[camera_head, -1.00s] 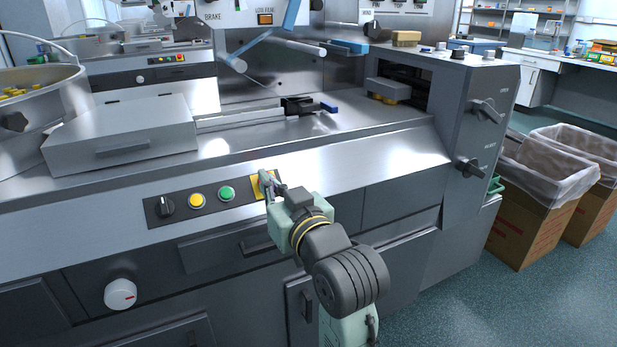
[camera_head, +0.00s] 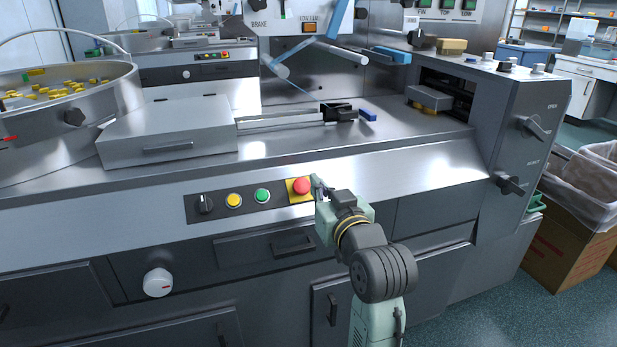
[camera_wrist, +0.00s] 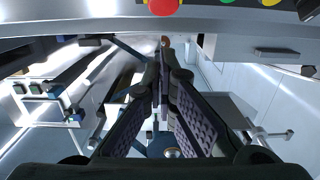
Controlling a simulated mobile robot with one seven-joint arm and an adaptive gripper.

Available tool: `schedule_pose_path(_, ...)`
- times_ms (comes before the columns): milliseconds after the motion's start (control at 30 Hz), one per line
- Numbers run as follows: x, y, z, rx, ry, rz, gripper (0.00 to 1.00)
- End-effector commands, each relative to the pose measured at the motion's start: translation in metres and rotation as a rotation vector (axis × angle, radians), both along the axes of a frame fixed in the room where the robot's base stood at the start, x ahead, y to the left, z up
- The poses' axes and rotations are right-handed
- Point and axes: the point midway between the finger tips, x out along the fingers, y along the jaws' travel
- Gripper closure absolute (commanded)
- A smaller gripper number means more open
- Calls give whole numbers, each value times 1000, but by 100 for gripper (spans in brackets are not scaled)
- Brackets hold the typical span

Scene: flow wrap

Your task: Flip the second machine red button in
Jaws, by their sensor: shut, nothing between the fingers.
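A red mushroom button (camera_head: 302,186) on a yellow plate sits at the right end of the control strip on the near machine's front. Whether it is pressed in cannot be told. My gripper (camera_head: 317,184) is shut and empty, just right of the button; contact cannot be told. In the wrist view the red button (camera_wrist: 163,6) is cut by the top edge, beyond the closed fingertips (camera_wrist: 164,45). A machine behind has a similar strip with a small red button (camera_head: 225,54), far from my gripper.
A black knob (camera_head: 205,205), a yellow button (camera_head: 234,200) and a green button (camera_head: 263,196) share the strip. A white dial (camera_head: 158,282) is below. Black rotary handles (camera_head: 512,185) project from the machine's right side. Lined cardboard bins (camera_head: 570,245) stand on the floor at right.

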Motion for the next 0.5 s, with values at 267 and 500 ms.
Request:
schedule_pose_path(267, 52, 17, -11, 2, 6, 1, 100)
schedule_pose_path(500, 69, 22, -30, 0, 2, 0, 100)
